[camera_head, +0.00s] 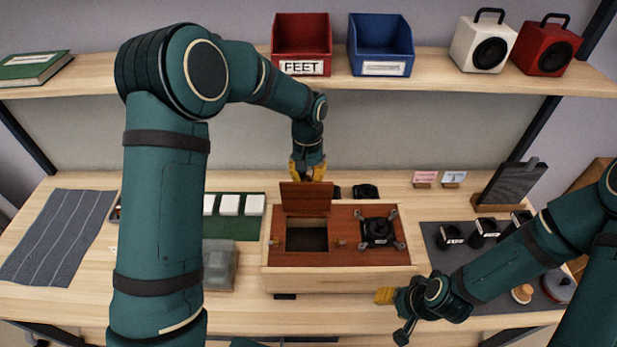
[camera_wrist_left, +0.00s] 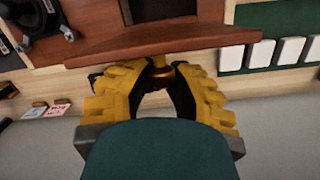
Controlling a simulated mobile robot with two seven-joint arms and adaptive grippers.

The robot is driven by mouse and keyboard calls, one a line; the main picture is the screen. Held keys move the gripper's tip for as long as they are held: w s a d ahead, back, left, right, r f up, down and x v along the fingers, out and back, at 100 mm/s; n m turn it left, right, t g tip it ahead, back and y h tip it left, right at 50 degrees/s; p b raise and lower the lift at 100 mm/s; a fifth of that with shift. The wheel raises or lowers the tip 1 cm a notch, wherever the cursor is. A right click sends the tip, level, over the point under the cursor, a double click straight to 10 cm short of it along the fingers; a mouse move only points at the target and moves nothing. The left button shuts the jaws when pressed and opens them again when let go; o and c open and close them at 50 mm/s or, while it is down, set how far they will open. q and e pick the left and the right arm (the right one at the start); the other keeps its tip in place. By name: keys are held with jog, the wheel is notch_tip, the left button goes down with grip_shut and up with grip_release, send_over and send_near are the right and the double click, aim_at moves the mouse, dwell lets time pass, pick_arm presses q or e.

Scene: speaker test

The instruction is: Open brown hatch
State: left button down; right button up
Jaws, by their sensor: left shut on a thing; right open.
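The brown hatch (camera_head: 305,197) stands raised, roughly upright, at the back of a square opening (camera_head: 307,239) in the reddish-brown top of a wooden box (camera_head: 340,283). My left gripper (camera_head: 308,172) is behind the hatch's upper edge. In the left wrist view the yellow fingers (camera_wrist_left: 158,80) close around a small brass knob (camera_wrist_left: 162,71) on the hatch panel (camera_wrist_left: 165,42). In the head view the hatch hides the knob. My right gripper (camera_head: 390,298) is low at the box's front right, apart from it; its finger gap is hard to see.
A black speaker driver on a bracket (camera_head: 378,230) sits on the box top, right of the opening. Black cups (camera_head: 448,237) stand on a grey mat at right. A shelf runs above.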

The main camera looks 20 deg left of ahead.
pick_arm(q)
jog(key=shift+a, duration=0.3)
jog(key=c, duration=0.9)
grip_release()
jog(key=shift+a, duration=0.1)
jog(key=shift+o, duration=0.2)
jog(key=shift+d+r, duration=0.15)
jog(key=shift+d, duration=0.1)
notch_tip(320, 180, up, 12)
jog(key=w, duration=0.1)
jog(key=shift+w+a, duration=0.2)
jog(key=shift+a, duration=0.15)
jog(key=shift+s+f, duration=0.1)
jog(key=shift+f, duration=0.15)
